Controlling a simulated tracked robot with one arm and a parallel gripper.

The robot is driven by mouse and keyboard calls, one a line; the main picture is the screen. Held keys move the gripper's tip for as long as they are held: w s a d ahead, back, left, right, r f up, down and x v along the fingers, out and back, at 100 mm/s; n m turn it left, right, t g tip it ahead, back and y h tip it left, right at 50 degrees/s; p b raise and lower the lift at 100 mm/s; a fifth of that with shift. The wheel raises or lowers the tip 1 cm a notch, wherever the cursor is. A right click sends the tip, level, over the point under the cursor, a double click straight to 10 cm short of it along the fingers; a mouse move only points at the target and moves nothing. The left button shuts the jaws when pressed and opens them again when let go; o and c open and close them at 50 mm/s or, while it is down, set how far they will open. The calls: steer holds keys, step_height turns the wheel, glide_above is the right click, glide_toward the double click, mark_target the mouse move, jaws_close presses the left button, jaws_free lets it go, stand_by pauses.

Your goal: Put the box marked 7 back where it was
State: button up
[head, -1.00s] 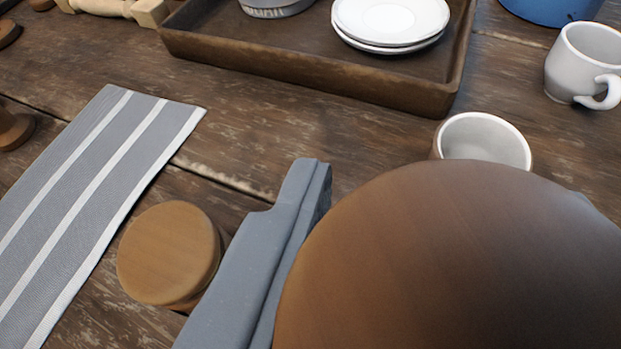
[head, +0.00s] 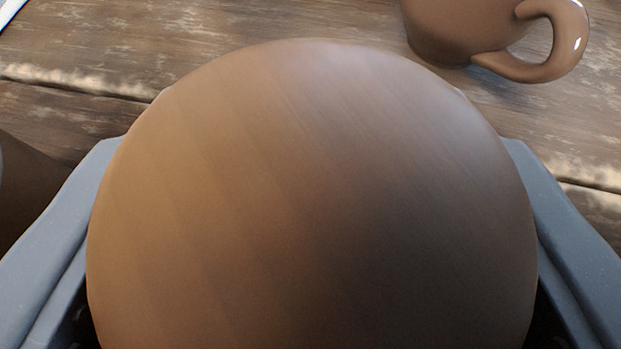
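A large round wooden piece (head: 310,200), with a smooth brown top, fills the middle of the view, very near the camera. My gripper (head: 312,150) has one grey finger on its left and one on its right, both against its sides. It looks shut on the piece. The piece hides the inner faces of the fingers and the table right below. No figure 7 shows on the visible face, so I cannot tell whether this is the box marked 7. No other box is in view.
A brown mug (head: 460,30) stands just beyond the piece at upper right, its handle to the right. A dark brown thing (head: 30,190) is cut off at the left edge. Bare wooden table (head: 200,30) shows behind. A pale cloth corner (head: 8,10) is at top left.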

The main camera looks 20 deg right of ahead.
steer(key=shift+s+f, duration=0.1)
steer(key=shift+f, duration=0.2)
steer(key=shift+s+f, duration=0.1)
steer(key=shift+f, duration=0.25)
steer(key=o, duration=1)
steer(key=shift+o, duration=0.2)
steer(key=shift+s+f, duration=0.1)
steer(key=shift+f, duration=0.1)
steer(key=shift+r, duration=0.5)
steer(key=p+v, duration=0.1)
steer(key=v, duration=0.5)
steer(key=p+v, duration=0.1)
steer(key=v, duration=0.5)
steer(key=shift+w+r, duration=0.25)
steer(key=shift+r, duration=0.15)
